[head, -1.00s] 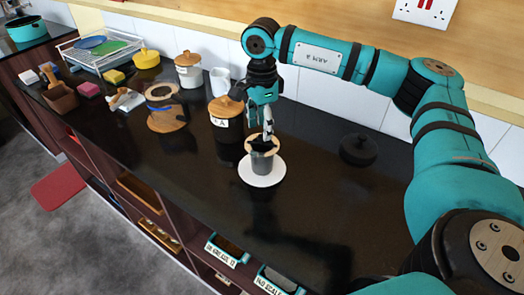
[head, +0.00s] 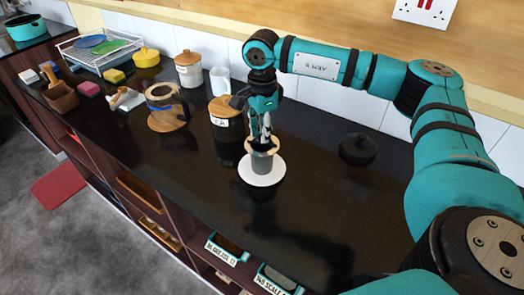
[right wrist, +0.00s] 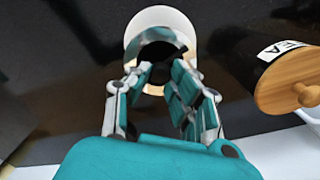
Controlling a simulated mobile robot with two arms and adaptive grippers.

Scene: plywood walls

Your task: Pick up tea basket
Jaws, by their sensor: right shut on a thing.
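The tea basket (head: 262,163) appears to be the small grey cup-like piece with a pale wooden ring, standing upright over a round white saucer (head: 275,174) on the black counter. In the right wrist view its dark opening (right wrist: 158,50) lies between my fingertips. My right gripper (head: 265,138) points down and is shut on the basket's upper part. It also shows in the right wrist view (right wrist: 160,78). The fingers hide part of the ring, and I cannot tell whether the basket is clear of the saucer. My left gripper is not in view.
A tea jar (head: 226,125) with a wooden lid stands close behind and left of the gripper. A glass pot (head: 168,110), white jar (head: 189,75) and white mug (head: 220,80) stand farther left. A black lid (head: 357,149) lies right. The counter's front is clear.

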